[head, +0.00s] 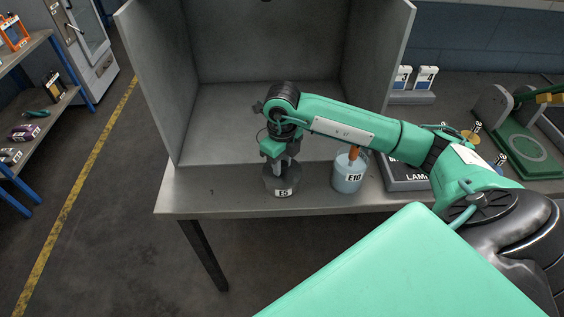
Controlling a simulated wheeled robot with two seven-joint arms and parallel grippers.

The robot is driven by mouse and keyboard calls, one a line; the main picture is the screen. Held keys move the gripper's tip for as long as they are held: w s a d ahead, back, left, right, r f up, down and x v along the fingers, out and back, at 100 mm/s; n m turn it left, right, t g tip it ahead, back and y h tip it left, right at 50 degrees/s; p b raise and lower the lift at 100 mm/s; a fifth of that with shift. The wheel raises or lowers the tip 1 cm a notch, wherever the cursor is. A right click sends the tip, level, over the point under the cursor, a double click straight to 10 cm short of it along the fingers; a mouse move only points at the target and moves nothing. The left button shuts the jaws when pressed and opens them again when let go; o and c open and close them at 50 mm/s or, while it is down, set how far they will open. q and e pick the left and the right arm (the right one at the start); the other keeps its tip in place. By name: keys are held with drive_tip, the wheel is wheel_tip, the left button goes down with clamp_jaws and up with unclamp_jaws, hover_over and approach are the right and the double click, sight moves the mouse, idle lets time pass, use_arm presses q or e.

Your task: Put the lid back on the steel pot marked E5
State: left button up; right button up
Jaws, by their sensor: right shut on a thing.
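The steel pot marked E5 (283,191) stands upright on the front part of the grey bench. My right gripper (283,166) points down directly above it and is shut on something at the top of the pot. The gripper and wrist cover most of the pot's top, so I cannot tell whether the lid is seated or held just above the rim. My left gripper does not show.
A light blue pot marked E10 (348,174) with an orange handle stands close to the right of E5. A grey booth (220,115) rises behind them. The bench (225,196) is clear to the left of E5. A green device (515,135) stands at the far right.

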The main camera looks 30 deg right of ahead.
idle(0.4)
drive_tip(key=o, duration=1.6)
drive_tip(key=shift+r+p, duration=1.75)
drive_tip(key=shift+r, duration=1.8)
clamp_jaws()
